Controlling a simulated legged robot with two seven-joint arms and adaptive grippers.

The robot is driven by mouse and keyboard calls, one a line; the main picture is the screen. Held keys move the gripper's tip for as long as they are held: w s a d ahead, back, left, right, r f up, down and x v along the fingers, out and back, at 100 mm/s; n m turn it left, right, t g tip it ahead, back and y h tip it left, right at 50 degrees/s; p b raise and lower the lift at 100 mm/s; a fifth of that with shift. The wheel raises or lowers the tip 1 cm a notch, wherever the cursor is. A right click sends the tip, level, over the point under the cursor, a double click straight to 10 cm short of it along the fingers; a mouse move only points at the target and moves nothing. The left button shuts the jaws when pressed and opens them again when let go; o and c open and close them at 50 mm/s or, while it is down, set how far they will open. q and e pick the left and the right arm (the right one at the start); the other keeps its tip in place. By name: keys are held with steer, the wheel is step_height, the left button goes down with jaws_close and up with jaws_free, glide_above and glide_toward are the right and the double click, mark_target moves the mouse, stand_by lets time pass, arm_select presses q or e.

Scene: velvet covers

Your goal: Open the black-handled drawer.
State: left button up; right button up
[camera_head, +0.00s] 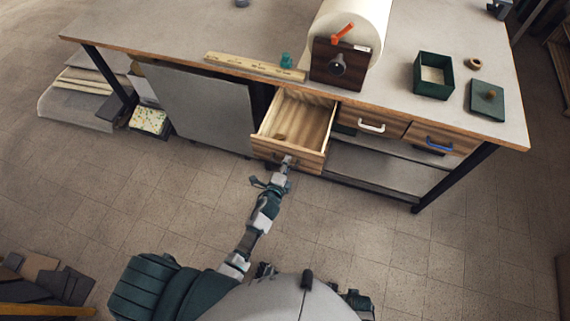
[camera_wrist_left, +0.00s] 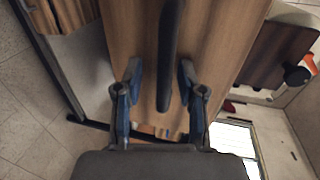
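The wooden drawer (camera_head: 311,157) under the left-middle of the workbench stands pulled well out, its inside showing from above. A small brown round mark or object is near its front inside. Its black handle (camera_wrist_left: 170,50) runs between my left fingers in the left wrist view, in front of the wooden drawer front (camera_wrist_left: 216,40). My left gripper (camera_head: 288,161) is at the drawer front and hides most of the handle in the head view. Its blue fingers (camera_wrist_left: 160,82) are apart, one on each side of the handle, with gaps showing. I cannot make out my right gripper.
Two shut drawers with a white handle (camera_head: 371,127) and a blue handle (camera_head: 439,145) sit to the right. The workbench (camera_head: 430,30) carries a paper roll, a green box (camera_head: 433,76), its lid (camera_head: 487,100) and a wooden strip (camera_head: 254,66). The floor in front is clear.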

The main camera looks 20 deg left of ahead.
arm_select(q)
steer(key=shift+r, duration=0.1)
steer(key=shift+s+a, duration=0.15)
steer(key=shift+s, duration=0.25)
steer(key=v, duration=1.1)
steer(key=shift+d, duration=0.3)
steer(key=shift+a, duration=0.25)
steer(key=s+a+f+n+g+y, duration=0.15)
steer(key=s+f+n+g, duration=0.3)
steer(key=f, duration=0.55)
steer(key=s+a+f+n+g, duration=0.25)
steer(key=s+f+n, duration=0.3)
steer(key=f, duration=0.35)
steer(key=s+f+n+g, duration=0.3)
steer(key=s+f, duration=0.2)
steer(key=s, duration=0.3)
steer(key=s+a+f+n+g+h, duration=0.1)
steer(key=s+f+n+g, duration=0.2)
steer(key=s+f, duration=0.3)
steer(key=shift+s+a+f+g, duration=0.25)
steer(key=shift+s+g, duration=0.25)
steer(key=shift+s, duration=0.55)
